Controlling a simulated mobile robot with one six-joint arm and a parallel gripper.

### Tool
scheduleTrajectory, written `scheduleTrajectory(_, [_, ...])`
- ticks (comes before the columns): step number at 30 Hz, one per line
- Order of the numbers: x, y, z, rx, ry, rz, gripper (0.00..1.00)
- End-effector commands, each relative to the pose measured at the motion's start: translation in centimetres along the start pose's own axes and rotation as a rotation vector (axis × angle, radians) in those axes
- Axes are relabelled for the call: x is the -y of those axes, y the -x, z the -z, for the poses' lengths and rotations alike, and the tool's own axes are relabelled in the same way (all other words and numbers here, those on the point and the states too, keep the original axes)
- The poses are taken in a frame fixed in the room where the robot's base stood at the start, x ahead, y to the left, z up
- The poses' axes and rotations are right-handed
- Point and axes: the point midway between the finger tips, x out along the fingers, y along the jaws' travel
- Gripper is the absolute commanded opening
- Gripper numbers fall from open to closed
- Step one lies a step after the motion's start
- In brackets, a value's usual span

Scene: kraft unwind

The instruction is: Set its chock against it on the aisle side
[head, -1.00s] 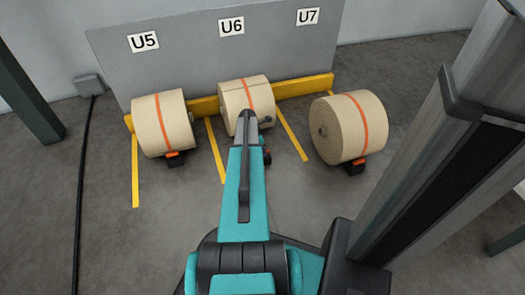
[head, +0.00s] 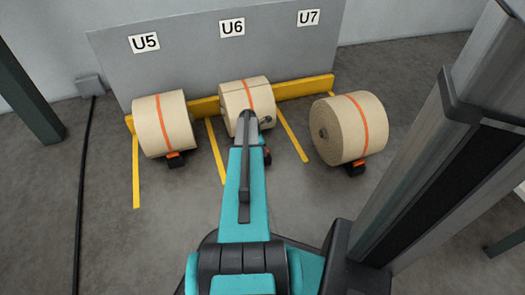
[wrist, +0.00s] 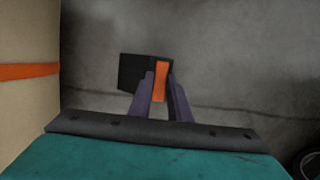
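The middle kraft roll (head: 262,98), with an orange band, lies below the U6 sign, partly behind my arm. Its flank fills the left edge of the wrist view (wrist: 28,110). A black chock (wrist: 134,73) with an orange grip block (wrist: 161,82) is ahead of my gripper (wrist: 161,86) in the wrist view. The two fingers flank the orange block and look closed on it. The chock appears apart from the roll, with grey floor between them.
The U5 roll (head: 163,124) and the U7 roll (head: 349,129) each have a black and orange chock in front. A yellow stop bar (head: 300,88) runs along the grey panel (head: 190,62). Yellow floor lines (head: 136,180) divide the bays. A black cable (head: 82,180) lies at left.

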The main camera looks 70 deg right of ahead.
Motion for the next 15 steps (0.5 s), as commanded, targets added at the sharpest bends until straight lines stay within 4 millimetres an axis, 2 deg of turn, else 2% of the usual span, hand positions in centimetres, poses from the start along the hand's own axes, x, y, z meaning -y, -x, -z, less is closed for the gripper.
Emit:
scheduleTrajectory(1, [-0.02,0.06,-0.03,0.0,0.0,-0.001,0.26])
scheduleTrajectory(3, [-0.02,0.05,-0.02,0.0,0.0,-0.001,0.37])
scheduleTrajectory(15, [0.02,0.29,0.01,0.0,0.0,0.0,0.37])
